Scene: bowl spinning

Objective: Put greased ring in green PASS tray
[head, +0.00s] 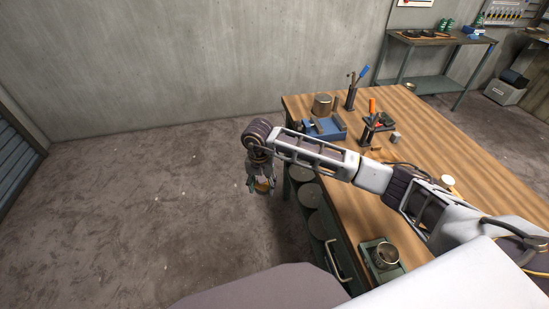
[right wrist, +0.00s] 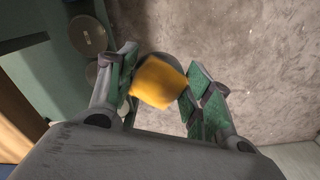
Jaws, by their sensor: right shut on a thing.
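My right gripper (head: 262,187) hangs past the left edge of the bench, above the floor. In the right wrist view its green-padded fingers (right wrist: 158,88) are shut on an orange-yellow blocky thing (right wrist: 158,82). A dark rounded shape shows just behind that thing; I cannot tell whether it is part of it. I cannot make out a greased ring or a green PASS tray for sure in either view. My left gripper is not in view.
The wooden bench (head: 430,130) carries a metal cylinder (head: 323,104), a blue fixture (head: 325,128), tool holders and a small device with a round metal top (head: 385,254). Grey discs (head: 309,195) line its left side. A shelf table (head: 436,40) stands behind. The floor left is clear.

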